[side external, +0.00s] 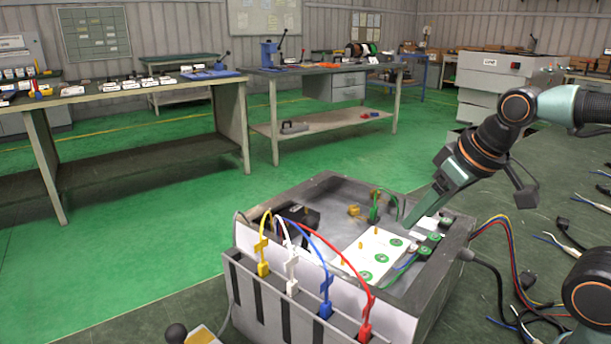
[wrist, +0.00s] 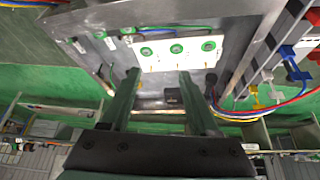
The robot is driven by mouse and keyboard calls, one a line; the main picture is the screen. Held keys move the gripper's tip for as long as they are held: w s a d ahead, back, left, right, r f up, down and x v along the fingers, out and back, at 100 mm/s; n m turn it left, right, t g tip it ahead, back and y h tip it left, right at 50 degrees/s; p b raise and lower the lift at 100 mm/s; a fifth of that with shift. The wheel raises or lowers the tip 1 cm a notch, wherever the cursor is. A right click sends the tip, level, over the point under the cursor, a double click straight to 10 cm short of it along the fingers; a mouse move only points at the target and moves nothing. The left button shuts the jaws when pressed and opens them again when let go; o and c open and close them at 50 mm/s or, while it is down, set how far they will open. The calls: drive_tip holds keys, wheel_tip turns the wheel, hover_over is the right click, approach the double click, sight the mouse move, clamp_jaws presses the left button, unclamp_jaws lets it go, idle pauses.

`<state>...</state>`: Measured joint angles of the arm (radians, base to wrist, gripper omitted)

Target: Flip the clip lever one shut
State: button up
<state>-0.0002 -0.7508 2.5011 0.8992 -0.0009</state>
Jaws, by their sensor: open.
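A grey metal box (side external: 320,187) holds a white panel (side external: 349,247) with green round parts (side external: 380,258) and thin orange pins (side external: 361,245). In the wrist view, the white panel (wrist: 215,62) lies past my fingertips, with its green round parts (wrist: 176,49) in a row. Small green-and-black clip-like parts (side external: 434,237) sit along the right inner side of the box. I cannot tell which of these is clip lever one, or how its lever stands. My gripper (side external: 412,222) points down over that side; in the wrist view its two fingers (wrist: 158,76) are apart with nothing between them.
Yellow, white, blue and red plugs (side external: 292,287) with looping cables stand along the box's front rack. A black part (side external: 298,215) and a green part with a wire (side external: 374,212) are inside the box. Loose cables (side external: 500,235) lie to the right. Workbenches (side external: 335,70) stand farther back.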

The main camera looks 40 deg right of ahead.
drive_tip(key=c, duration=0.5)
drive_tip(key=shift+w+a+r+n, duration=0.15)
drive_tip(key=shift+w+r+n, duration=0.1)
drive_tip(key=shift+n, duration=0.05)
clamp_jaws()
drive_tip(key=w+a+r+n+g, duration=0.2)
drive_tip(key=w+a+n, duration=0.5)
drive_tip(key=n, duration=0.2)
drive_tip(key=w+a+r+n+g, duration=0.2)
drive_tip(key=w+a+n, duration=0.4)
drive_tip(key=n, duration=0.3)
drive_tip(key=shift+w+a+r+g, duration=0.4)
drive_tip(key=shift+w+r, duration=0.1)
drive_tip(key=shift+r, duration=0.15)
